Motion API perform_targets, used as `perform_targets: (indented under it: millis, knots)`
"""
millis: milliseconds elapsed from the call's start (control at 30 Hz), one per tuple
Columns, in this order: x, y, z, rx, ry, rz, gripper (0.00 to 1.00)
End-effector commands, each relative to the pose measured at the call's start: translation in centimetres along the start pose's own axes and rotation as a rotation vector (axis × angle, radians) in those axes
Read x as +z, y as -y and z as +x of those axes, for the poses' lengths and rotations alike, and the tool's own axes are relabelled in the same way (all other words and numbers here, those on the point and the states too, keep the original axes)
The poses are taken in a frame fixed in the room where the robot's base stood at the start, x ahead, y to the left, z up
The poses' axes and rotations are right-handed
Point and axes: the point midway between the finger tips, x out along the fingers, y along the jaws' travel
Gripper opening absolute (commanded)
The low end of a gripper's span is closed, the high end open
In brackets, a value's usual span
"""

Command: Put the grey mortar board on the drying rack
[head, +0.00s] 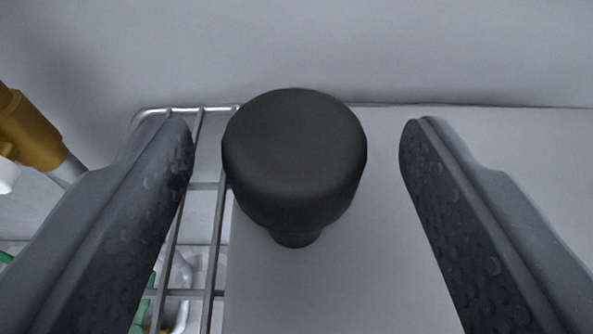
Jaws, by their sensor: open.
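The grey mortar board (420,200) lies on the wire drying rack (218,250), covering its right part in the head view. Its black round-topped handle (294,150) stands up near the board's left edge. My gripper (297,145) is open, with one finger on each side of the handle. Gaps show between the handle and both fingers. The fingers hide parts of the rack and the board. The board's near side runs out of the picture.
A pale grey wall (450,50) stands close behind the rack and board. A brass-coloured fitting (30,130) with a grey rod is at the left edge, beside my left finger. Green and white items (178,285) show below the rack's bars.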

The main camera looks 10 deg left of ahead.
Motion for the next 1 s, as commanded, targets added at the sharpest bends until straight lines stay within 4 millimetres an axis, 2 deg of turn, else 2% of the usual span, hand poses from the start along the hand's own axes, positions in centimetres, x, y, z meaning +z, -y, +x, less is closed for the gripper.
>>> perform_targets:
  millis: [267, 700, 1000]
  knots:
    - [0.0, 0.0, -2.9, 0.000, -0.001, 0.000, 0.59]
    - [0.0, 0.2, -10.1, -0.006, -0.002, -0.001, 0.59]
    - [0.1, 0.1, -11.9, -0.002, 0.001, -0.001, 0.59]
